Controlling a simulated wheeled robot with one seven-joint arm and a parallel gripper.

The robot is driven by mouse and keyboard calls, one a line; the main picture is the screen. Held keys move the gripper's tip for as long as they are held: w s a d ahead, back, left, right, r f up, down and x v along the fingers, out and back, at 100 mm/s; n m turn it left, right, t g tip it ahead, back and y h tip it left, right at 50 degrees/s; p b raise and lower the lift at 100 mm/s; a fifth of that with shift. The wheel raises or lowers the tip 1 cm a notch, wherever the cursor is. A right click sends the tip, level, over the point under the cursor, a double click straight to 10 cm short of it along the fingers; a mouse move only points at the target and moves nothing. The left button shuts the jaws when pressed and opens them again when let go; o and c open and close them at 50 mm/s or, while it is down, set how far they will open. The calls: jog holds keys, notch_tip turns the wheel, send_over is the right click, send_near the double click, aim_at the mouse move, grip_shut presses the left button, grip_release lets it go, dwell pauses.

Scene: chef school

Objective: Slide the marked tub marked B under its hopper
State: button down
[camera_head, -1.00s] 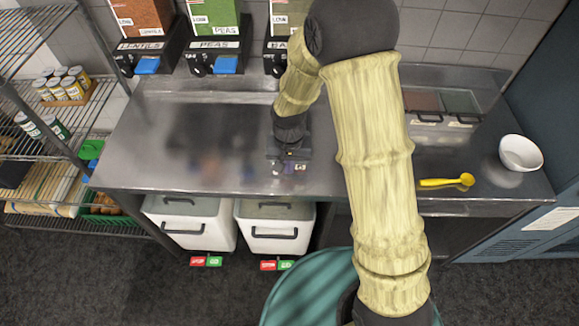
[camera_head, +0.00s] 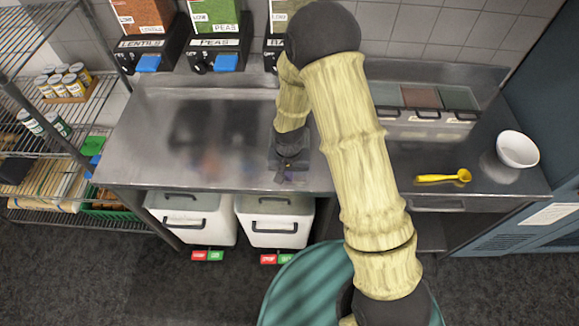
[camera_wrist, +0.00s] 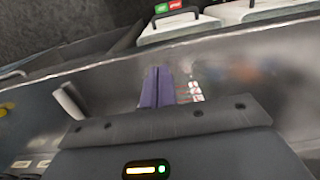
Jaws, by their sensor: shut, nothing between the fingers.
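Two white tubs with dark handles stand under the steel counter, a left tub (camera_head: 190,227) and a right tub (camera_head: 275,231). No letter B is readable on either. A lentils hopper (camera_head: 143,20), a peas hopper (camera_head: 215,18) and a third hopper (camera_head: 278,45), partly hidden by my arm, stand at the back of the counter. My gripper (camera_head: 285,178) is over the counter's front half, above and apart from the tubs. Its purple fingers (camera_wrist: 157,88) are together and empty in the wrist view, where tub handles show at the top.
Red and green tags (camera_head: 207,255) are in front of the tubs. A yellow spoon (camera_head: 443,178) and white bowl (camera_head: 517,149) are at the counter's right. A wire shelf (camera_head: 50,110) stands left. The counter's left part is clear.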

notch_tip(320, 180, down, 3)
jog(key=shift+f+p, duration=0.1)
jog(key=shift+p, duration=0.4)
jog(key=w+p, duration=0.2)
jog(key=w, duration=0.1)
jog(key=shift+w+f, duration=0.15)
jog(key=shift+w, duration=0.35)
